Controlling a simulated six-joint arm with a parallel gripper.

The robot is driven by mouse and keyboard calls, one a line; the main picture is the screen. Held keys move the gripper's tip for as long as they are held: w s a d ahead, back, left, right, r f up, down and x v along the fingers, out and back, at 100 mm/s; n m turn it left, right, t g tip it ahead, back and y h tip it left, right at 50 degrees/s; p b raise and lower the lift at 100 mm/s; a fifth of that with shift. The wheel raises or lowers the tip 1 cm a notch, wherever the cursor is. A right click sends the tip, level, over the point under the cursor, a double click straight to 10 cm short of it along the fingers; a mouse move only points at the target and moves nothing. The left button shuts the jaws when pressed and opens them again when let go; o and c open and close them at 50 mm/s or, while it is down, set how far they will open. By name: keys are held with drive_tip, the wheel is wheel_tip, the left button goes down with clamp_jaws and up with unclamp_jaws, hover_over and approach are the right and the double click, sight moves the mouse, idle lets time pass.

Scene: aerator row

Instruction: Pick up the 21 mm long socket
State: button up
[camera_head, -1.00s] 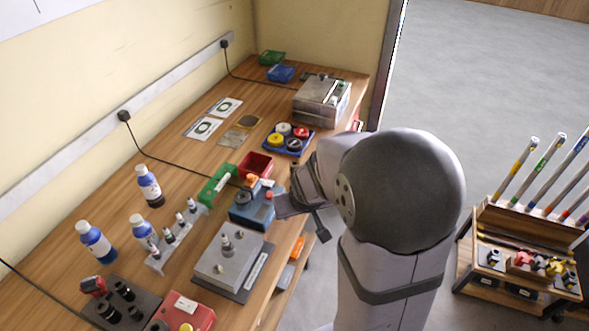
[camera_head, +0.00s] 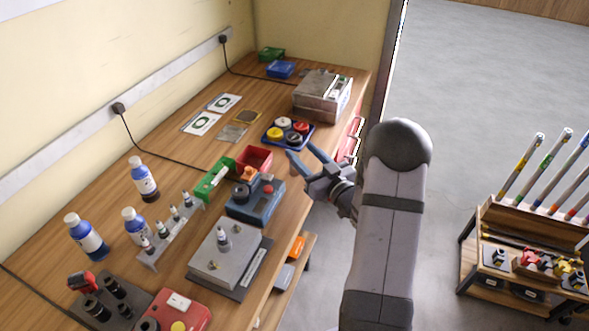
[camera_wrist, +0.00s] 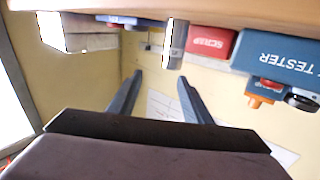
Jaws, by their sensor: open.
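A shiny metal cylinder (camera_wrist: 175,44), which looks like a long socket, shows in the wrist view at the bench's front edge, beside the red scrap bin (camera_wrist: 210,42). No size mark is readable on it. I cannot make it out in the head view, where my gripper may cover it. My gripper (camera_head: 301,150) is open and empty at the bench's front edge, by the red bin and the blue tray. In the wrist view its two fingers (camera_wrist: 158,82) are spread, with the cylinder beyond their tips and nearer the right finger.
The blue tester (camera_head: 254,202) stands left of my gripper. The blue tray (camera_head: 287,135) with coloured round parts is beyond it. A metal box (camera_head: 322,96) stands farther back. Several dark cylinders sit in a rack (camera_head: 110,300) at lower left. Open floor lies right of the bench.

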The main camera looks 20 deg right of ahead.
drive_tip(key=f, duration=0.1)
drive_tip(key=s+a+f+b, duration=0.1)
drive_tip(key=f, duration=0.1)
drive_tip(key=shift+s+a+n+y, duration=0.15)
drive_tip(key=shift+a+n+y, duration=0.15)
drive_tip(key=shift+n, duration=0.1)
drive_tip(key=shift+r+p+x, duration=0.15)
drive_tip(key=shift+p+x, duration=0.45)
drive_tip(key=shift+x, duration=1)
drive_tip(key=shift+r+p+x, duration=0.15)
drive_tip(key=shift+p+x, duration=0.45)
drive_tip(key=shift+x, duration=1.05)
drive_tip(key=shift+w+d, duration=0.15)
drive_tip(key=shift+w, duration=0.3)
clamp_jaws()
